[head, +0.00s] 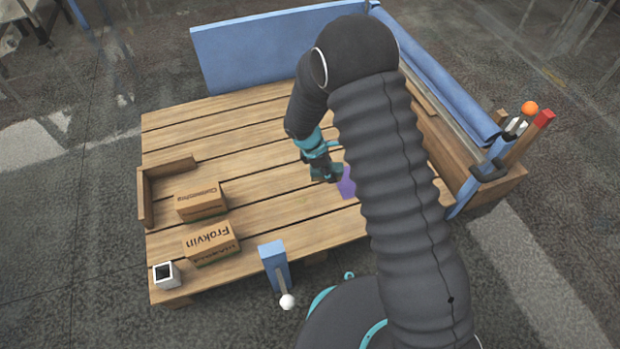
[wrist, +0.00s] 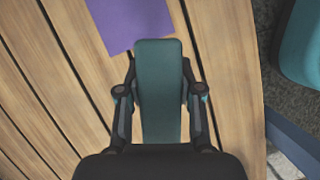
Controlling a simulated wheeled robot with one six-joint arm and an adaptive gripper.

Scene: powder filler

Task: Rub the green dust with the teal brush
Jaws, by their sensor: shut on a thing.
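My gripper (wrist: 161,98) is shut on the teal brush (wrist: 160,65), a flat dark-teal block pointing away from the wrist. In the head view my gripper (head: 324,168) is low over the middle of the wooden pallet deck, partly beside my arm. A flat purple patch (wrist: 128,20) lies on the planks just beyond the brush tip, up and to the left in the wrist view. It also shows in the head view (head: 346,184), partly hidden by my arm. I cannot tell whether the brush touches the wood. I see no green dust on the bare planks.
Two cardboard boxes (head: 201,201) (head: 210,242) stand at left, with thin green edges beneath. A wooden corner piece (head: 148,193), a small white cube (head: 165,275) and a blue post with a white-knobbed lever (head: 275,264) are near the edges. Blue panels (head: 250,55) border the back.

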